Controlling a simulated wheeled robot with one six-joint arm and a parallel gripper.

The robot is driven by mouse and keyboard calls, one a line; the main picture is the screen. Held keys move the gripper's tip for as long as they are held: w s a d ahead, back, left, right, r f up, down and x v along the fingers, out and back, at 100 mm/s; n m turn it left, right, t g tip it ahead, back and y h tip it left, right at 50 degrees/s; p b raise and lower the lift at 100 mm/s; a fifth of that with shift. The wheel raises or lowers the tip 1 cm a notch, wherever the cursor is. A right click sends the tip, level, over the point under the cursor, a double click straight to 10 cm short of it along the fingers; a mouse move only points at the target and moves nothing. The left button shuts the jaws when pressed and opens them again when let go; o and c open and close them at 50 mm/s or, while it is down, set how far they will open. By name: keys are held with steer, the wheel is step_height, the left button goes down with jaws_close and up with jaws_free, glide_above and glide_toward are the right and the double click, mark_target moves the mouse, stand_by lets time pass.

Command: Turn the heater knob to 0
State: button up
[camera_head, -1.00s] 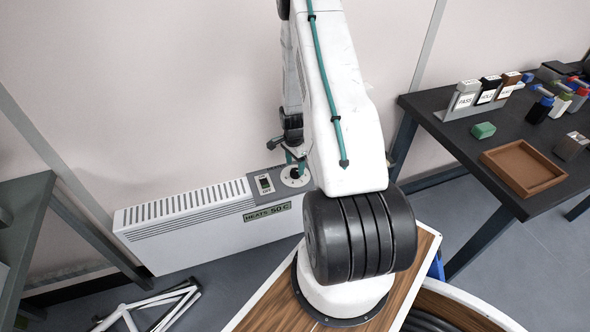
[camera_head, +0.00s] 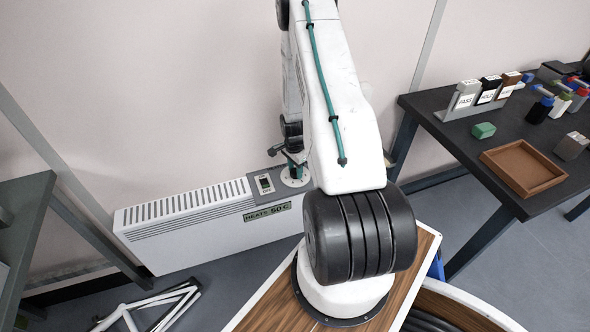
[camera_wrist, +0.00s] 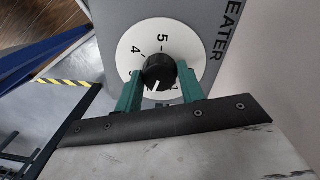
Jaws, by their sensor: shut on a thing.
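The white heater (camera_head: 205,222) stands against the wall, with a panel reading "HEATS 50 C". Its black knob (camera_wrist: 158,70) sits on a round white dial (camera_wrist: 128,50) in the wrist view. The numbers 4 and 5 show, and part of a 1 near the right finger. The knob's white mark points toward the bottom of the wrist picture, slightly left. My gripper (camera_wrist: 160,76) is shut on the knob, one teal finger on each side. In the head view my gripper (camera_head: 296,171) is over the dial and hides the knob. The lower part of the dial is partly hidden.
A switch marked OFF (camera_head: 265,184) lies beside the dial. A dark table (camera_head: 440,124) with a brown tray (camera_head: 524,168) and a green block (camera_head: 484,130) stands at right. A grey bench (camera_head: 22,215) stands at left. A white metal frame (camera_head: 160,305) lies on the floor.

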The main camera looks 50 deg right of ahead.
steer(key=shift+n, duration=0.4)
steer(key=n, duration=0.4)
steer(key=shift+n, duration=0.4)
steer(key=n, duration=0.5)
steer(key=shift+h, duration=0.3)
steer(key=n, duration=0.5)
steer(key=shift+n, duration=0.4)
steer(key=shift+n+t, duration=0.3)
steer(key=shift+n, duration=2.2)
steer(key=o, duration=1)
steer(key=shift+r, duration=0.15)
